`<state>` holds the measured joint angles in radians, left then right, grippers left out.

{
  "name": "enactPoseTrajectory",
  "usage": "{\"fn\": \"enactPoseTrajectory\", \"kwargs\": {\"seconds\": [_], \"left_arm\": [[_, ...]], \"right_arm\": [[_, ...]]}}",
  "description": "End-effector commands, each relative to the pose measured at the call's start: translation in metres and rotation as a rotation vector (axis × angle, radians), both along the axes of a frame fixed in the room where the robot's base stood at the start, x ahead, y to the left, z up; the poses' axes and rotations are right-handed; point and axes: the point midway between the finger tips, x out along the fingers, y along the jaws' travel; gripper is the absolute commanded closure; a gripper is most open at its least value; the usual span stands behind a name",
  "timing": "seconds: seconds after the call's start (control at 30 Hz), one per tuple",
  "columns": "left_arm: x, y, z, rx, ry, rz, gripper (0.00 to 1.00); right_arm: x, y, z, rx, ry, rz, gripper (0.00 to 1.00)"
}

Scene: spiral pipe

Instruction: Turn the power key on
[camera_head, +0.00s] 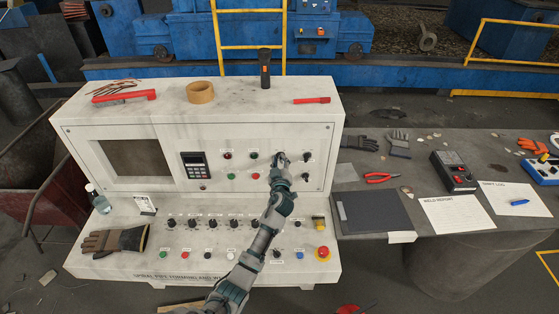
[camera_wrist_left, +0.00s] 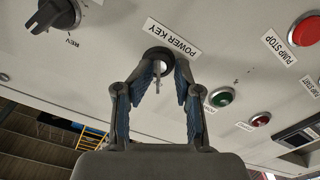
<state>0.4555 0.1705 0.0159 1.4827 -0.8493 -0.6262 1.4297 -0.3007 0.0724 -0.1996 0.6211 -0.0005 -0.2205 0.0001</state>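The power key (camera_wrist_left: 157,84) sits in a round dark lock on the white console panel (camera_head: 230,135), beside a "POWER KEY" label (camera_wrist_left: 174,37) in the left wrist view. That view appears upside down. My left gripper (camera_wrist_left: 166,72) reaches up to the lock with its two fingers on either side of the key. A gap shows between the fingertips, and I cannot tell whether either touches the key. In the head view my left gripper (camera_head: 280,160) is at the upper right of the panel and hides the key. My right gripper is in neither view.
Near the lock are a red pump stop button (camera_wrist_left: 305,31), a green button (camera_wrist_left: 221,97) and a black selector knob (camera_wrist_left: 55,14). Gloves (camera_head: 115,240) and a red emergency button (camera_head: 323,252) are on the lower console. A cluttered side table (camera_head: 430,245) stands at right.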

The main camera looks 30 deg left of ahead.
Motion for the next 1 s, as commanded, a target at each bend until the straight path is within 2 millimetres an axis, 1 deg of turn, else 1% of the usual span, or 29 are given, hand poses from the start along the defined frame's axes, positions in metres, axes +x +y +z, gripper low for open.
{"fn": "enactPoseTrajectory", "kwargs": {"seconds": [0.17,0.2,0.27,0.3,0.33,0.53,0.77,1.0], "left_arm": [[0.0,0.002,-0.001,-0.001,0.0,0.002,0.71],[0.0,0.002,-0.001,-0.001,0.0,0.001,0.73],[0.0,0.002,0.0,-0.001,0.0,0.001,0.88],[-0.001,0.003,0.0,-0.002,-0.001,0.0,0.98],[-0.001,0.003,0.0,-0.002,-0.001,0.0,1.0],[-0.001,0.003,0.002,0.0,-0.004,0.001,1.0],[-0.001,0.003,0.003,0.026,0.009,0.004,1.0],[-0.001,0.003,0.005,0.132,0.07,0.002,1.0]], "right_arm": [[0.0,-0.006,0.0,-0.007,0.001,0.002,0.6],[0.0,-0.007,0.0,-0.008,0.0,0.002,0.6],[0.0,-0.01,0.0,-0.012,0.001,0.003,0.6],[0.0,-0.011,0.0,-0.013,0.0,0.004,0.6],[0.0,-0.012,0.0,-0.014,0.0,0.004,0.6],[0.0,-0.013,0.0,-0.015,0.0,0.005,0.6],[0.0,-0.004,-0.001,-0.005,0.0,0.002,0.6],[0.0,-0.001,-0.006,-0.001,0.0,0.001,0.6]]}}
